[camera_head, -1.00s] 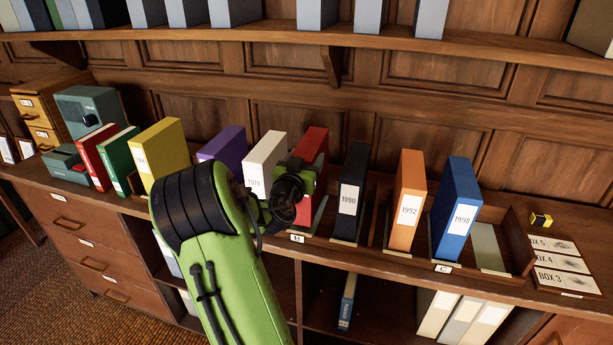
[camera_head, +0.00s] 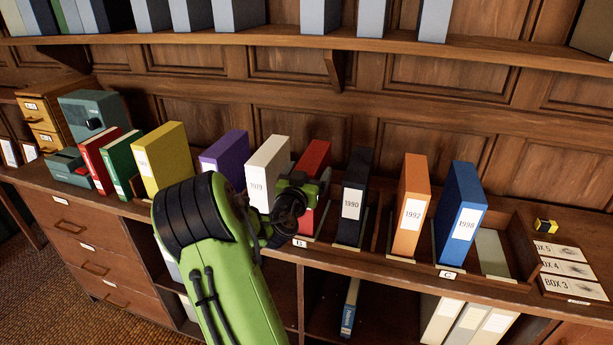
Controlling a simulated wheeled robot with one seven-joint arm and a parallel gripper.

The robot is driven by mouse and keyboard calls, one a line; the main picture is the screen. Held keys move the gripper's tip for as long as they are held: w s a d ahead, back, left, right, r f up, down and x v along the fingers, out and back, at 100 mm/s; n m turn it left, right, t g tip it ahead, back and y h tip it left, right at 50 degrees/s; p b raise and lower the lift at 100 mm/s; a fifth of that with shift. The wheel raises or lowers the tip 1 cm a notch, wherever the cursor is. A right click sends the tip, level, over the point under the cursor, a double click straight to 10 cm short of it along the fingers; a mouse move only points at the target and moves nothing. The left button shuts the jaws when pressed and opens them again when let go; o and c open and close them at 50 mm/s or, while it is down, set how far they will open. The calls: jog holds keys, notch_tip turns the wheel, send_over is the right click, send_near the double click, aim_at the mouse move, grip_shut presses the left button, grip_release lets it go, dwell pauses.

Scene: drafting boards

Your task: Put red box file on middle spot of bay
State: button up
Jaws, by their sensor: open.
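The red box file (camera_head: 315,155) stands upright between a white box file (camera_head: 267,163) and a black box file labelled 1990 (camera_head: 357,190). It is at the middle place of the bay marked B (camera_head: 299,242). My gripper (camera_head: 298,190) is in front of the red box file and hides much of its front face. Its jaws are open, but the fingertips are hard to make out. I cannot tell whether they still touch the file. The red file's base is partly hidden.
The bay marked C (camera_head: 449,275) holds an orange file (camera_head: 412,205), a blue file (camera_head: 459,215) and a bare pale spot (camera_head: 491,252) at right. Purple (camera_head: 224,153) and yellow (camera_head: 165,160) files stand left. An upper shelf (camera_head: 300,44) runs above.

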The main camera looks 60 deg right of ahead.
jog(key=a+f+n+t+y+b, duration=0.15)
jog(key=a+f+y, duration=0.3)
jog(key=a, duration=0.75)
jog(key=a+f+n+y+b, duration=0.1)
jog(key=a+f+y+b, duration=0.3)
jog(key=a, duration=0.8)
jog(key=s+a+r+n+y, duration=0.1)
jog(key=s+a+n+y, duration=0.1)
jog(key=a, duration=0.6)
jog(key=s+a+r+n+t+y, duration=0.1)
jog(key=s+a+n+y, duration=0.1)
jog(key=a+n+y, duration=0.2)
jog(key=s+a+r+n+y+p, duration=0.1)
jog(key=s+a+n+y, duration=0.1)
jog(key=a+n, duration=0.5)
jog(key=a+y, duration=0.1)
jog(key=a, duration=0.3)
jog(key=shift+a+r+n, duration=0.2)
jog(key=shift+a+n, duration=0.15)
jog(key=shift+a, duration=0.05)
notch_tip(320, 180, up, 9)
jog(key=p, duration=0.8)
jog(key=shift+f+p, duration=0.2)
jog(key=shift+p, duration=0.1)
